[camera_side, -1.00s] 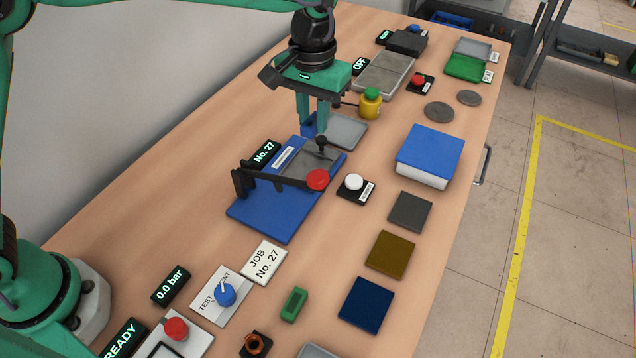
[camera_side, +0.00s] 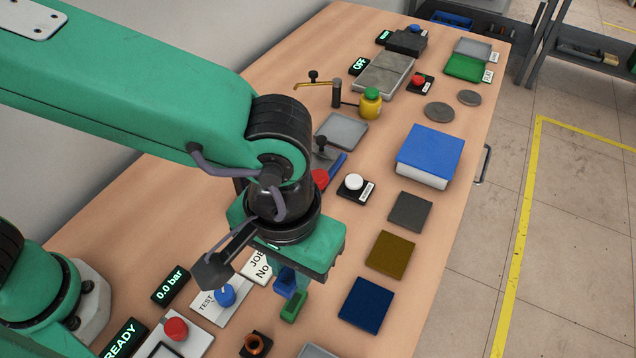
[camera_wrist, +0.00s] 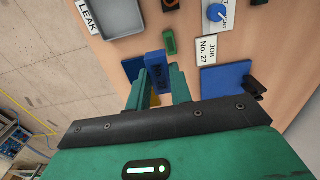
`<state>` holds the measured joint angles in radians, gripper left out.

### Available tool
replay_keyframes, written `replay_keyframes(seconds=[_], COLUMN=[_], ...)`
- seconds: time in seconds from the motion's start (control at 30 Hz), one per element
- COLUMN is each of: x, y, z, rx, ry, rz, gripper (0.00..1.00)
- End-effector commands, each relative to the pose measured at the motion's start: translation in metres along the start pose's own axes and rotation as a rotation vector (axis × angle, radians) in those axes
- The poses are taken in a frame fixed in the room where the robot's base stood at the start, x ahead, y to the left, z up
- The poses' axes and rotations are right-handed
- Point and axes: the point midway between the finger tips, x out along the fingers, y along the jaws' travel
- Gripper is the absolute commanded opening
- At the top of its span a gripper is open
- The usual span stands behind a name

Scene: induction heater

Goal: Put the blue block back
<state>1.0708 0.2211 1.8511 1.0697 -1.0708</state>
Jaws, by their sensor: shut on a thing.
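My gripper (camera_side: 293,284) is shut on the blue block (camera_side: 284,281), which hangs between its fingers above the table's near part. The block's lower end is partly hidden in the side view.
A dark blue square plate (camera_side: 367,302) lies right of my gripper. The JOB card (camera_side: 257,264), blue knob (camera_side: 226,295) and copper coil (camera_side: 256,344) are nearby. The blue fixture (camera_wrist: 222,78) is mostly hidden in the side view. A grey tray (camera_side: 342,131) stands empty farther back.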

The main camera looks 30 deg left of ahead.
Motion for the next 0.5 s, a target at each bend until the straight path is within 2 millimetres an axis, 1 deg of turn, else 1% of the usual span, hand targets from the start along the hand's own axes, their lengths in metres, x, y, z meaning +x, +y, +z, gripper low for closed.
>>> replay_keyframes(seconds=[0.03,0.13,0.2,0.4,0.5], x=[0.000,0.003,0.017,0.046,0.055], y=[0.001,0.001,0.000,0.000,0.001], z=[0.009,0.020,0.018,0.018,0.017], rx=[0.003,0.001,-0.001,-0.001,-0.001], ry=[0.001,0.000,-0.002,-0.001,0.000], rz=[0.002,0.000,-0.003,-0.003,-0.001], gripper=[0.00,0.00,0.00,0.00,0.00])
